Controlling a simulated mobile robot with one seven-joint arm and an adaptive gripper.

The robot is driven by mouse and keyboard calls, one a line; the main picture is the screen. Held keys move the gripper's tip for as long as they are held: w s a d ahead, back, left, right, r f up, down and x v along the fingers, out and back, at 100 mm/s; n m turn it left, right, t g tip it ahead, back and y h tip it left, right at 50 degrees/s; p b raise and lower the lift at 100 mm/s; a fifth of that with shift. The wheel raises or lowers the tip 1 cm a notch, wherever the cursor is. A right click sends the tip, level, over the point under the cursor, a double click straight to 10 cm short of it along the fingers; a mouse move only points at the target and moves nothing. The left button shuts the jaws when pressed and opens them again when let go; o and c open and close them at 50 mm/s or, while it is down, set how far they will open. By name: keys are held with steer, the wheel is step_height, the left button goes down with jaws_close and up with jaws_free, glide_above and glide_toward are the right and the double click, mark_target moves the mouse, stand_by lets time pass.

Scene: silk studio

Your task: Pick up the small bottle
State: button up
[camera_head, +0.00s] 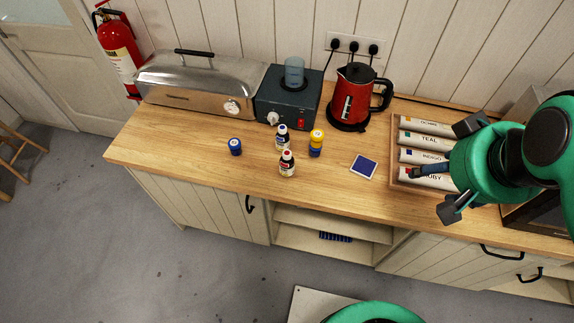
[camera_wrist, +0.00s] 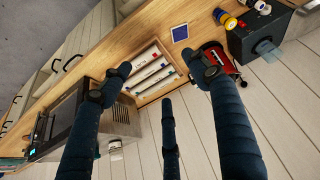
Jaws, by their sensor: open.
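Two small bottles with white labels stand upright on the wooden counter in the head view. One has a dark blue cap (camera_head: 282,138); the other, nearer the front edge, has a red cap (camera_head: 287,164). Which one the task means, I cannot tell. My gripper (camera_head: 446,168) is at the right, above the tray of rolls, well apart from both bottles. Its dark fingers are spread and empty. In the wrist view my gripper (camera_wrist: 163,82) shows open, with the small containers at the top right.
Near the bottles stand a blue jar (camera_head: 235,147), a yellow-and-blue stack (camera_head: 316,144) and a flat blue square (camera_head: 363,167). Behind are a dark box (camera_head: 289,100), a red kettle (camera_head: 352,97) and a metal steamer-like case (camera_head: 195,85). The tray (camera_head: 396,148) holds labelled rolls.

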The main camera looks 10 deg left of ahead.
steer(key=w+a+f+n+g, duration=0.1)
steer(key=w+a+n, duration=0.5)
steer(key=w+n, duration=0.1)
steer(key=n+g+p, duration=0.3)
steer(key=n+g, duration=0.1)
steer(key=n, duration=1.9)
glide_above(288, 153)
steer(key=f, duration=2.1)
steer(key=shift+w+d, duration=0.15)
steer(key=shift+d, duration=0.05)
steer(key=shift+a+f, duration=0.25)
steer(key=shift+f, duration=0.05)
steer(key=shift+f+b, duration=0.65)
steer(key=shift+f, duration=3.65)
